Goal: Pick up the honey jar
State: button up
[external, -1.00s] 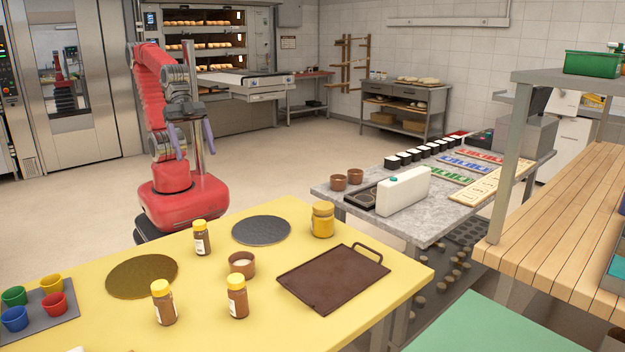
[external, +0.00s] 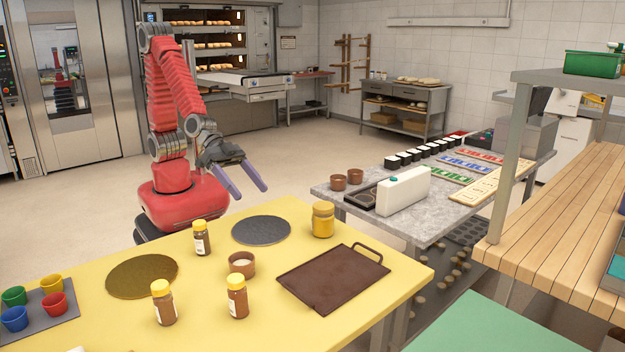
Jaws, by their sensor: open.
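The honey jar, which I take to be the wide golden jar with a yellow lid (external: 323,220), stands upright on the yellow table near its far right edge. My gripper (external: 251,192) is open and empty, its two purple fingers apart. It hangs in the air to the left of the jar in the picture, near the table's far edge and clear of the jar. Nothing hides the jar.
A dark round board (external: 261,230) lies left of the jar, and a brown tray with a handle (external: 333,279) lies in front of it. A small brown-filled jar (external: 202,239) and a brown bowl (external: 242,265) stand further left. A grey counter (external: 335,198) is behind right.

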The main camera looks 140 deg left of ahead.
aim_at(323, 221)
jog(key=a+f+n+y, duration=0.1)
jog(key=a+f+y, duration=0.1)
jog(key=a, duration=0.2)
jog(key=w+a+f+n+y, duration=0.1)
jog(key=a+f+y, duration=0.1)
jog(key=a+f, duration=0.1)
jog(key=a+f+n+y, duration=0.1)
jog(key=a+f+y, duration=0.1)
jog(key=a+f, duration=0.1)
jog(key=shift+w+a, duration=0.25)
jog(key=shift+a, duration=0.6)
jog(key=shift+x, duration=4.35)
jog(key=shift+x, duration=2.6)
jog(key=shift+s+a+f, duration=0.1)
jog(key=shift+s, duration=0.1)
